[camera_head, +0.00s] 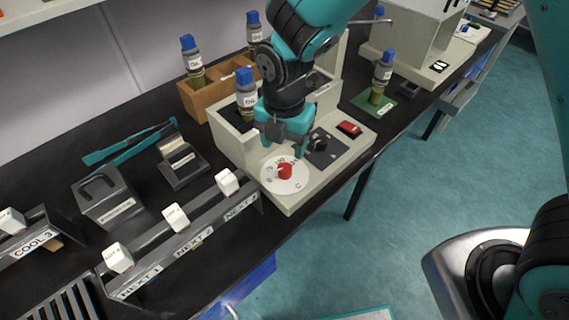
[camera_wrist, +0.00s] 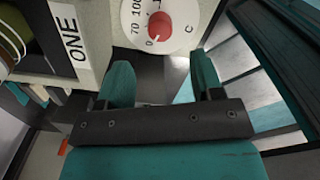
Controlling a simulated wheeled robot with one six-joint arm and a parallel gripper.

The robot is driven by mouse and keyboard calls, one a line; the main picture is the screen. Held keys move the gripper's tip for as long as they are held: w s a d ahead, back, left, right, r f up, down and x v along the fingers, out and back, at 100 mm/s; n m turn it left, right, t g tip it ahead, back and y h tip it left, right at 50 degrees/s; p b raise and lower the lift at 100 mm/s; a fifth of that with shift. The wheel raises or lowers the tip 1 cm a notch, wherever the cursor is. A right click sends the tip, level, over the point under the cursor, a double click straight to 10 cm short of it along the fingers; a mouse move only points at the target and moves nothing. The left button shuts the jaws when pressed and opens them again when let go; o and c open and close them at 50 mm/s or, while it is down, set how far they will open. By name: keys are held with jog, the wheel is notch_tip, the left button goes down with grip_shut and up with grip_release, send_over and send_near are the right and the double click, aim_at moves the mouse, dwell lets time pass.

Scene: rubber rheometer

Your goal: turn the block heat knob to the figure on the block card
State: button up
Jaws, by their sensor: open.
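A red knob (camera_head: 285,171) sits in the middle of a round white dial (camera_head: 270,184) on the front of a beige machine. In the wrist view the red knob (camera_wrist: 160,24) shows near the top edge, with 70, 100, 0 and C on the dial (camera_wrist: 186,36) around it. The knob's exact setting is hard to read. My gripper (camera_head: 284,149) is open and empty, just behind the knob and apart from it. Its two teal fingers (camera_wrist: 160,75) show below the dial in the wrist view. I cannot tell which card is the block card; no figure on one is readable.
A black knob (camera_head: 318,143) on a dark plate and a red switch (camera_head: 349,128) lie right of the dial. Blue-capped vials stand in a wooden rack (camera_head: 208,98) and on a green pad (camera_head: 372,106). A rail (camera_head: 190,232) with white blocks is at front left.

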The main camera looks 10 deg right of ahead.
aim_at(284, 167)
notch_tip(284, 167, down, 8)
jog(key=shift+r, duration=0.1)
jog(key=c, duration=0.9)
